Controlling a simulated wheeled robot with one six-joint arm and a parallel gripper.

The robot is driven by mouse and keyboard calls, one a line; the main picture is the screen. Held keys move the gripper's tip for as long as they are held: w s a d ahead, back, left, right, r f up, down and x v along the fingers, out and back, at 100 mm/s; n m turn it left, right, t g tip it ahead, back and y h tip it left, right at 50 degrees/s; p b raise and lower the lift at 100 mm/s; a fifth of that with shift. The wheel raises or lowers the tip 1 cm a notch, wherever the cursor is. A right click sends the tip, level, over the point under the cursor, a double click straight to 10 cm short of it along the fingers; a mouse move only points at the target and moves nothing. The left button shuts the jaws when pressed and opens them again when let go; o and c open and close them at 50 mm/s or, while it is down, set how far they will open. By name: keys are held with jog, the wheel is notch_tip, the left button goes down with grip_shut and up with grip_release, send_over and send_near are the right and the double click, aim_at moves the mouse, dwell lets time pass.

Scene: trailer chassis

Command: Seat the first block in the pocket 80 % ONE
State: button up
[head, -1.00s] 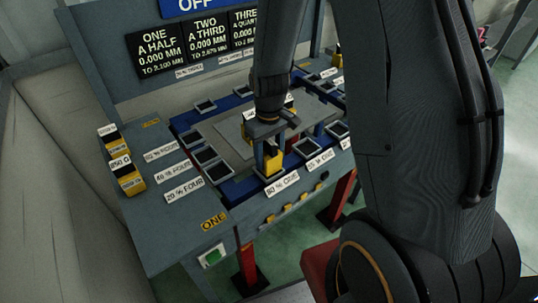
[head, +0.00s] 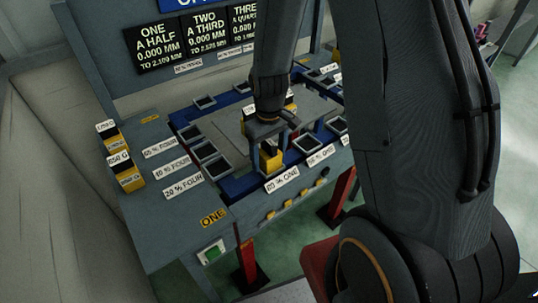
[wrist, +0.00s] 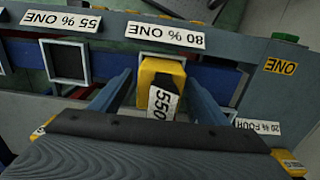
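The first block is yellow with a black top and a white label reading 550. It shows in the head view (head: 270,157) and in the wrist view (wrist: 155,74). The 80 % ONE label (head: 282,178) lies in front.
An empty 55 % ONE pocket (wrist: 67,62) is beside it. Several empty pockets labelled FOUR (head: 204,151) line the left side. More yellow blocks (head: 125,172) stand at the table's left edge. Display panels (head: 157,45) read 0.000 MM. My arm hides the table's right part.

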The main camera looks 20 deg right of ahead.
aim_at(269, 140)
jog(key=shift+r, duration=0.1)
jog(key=shift+r+b, duration=0.95)
jog(key=shift+r, duration=2.85)
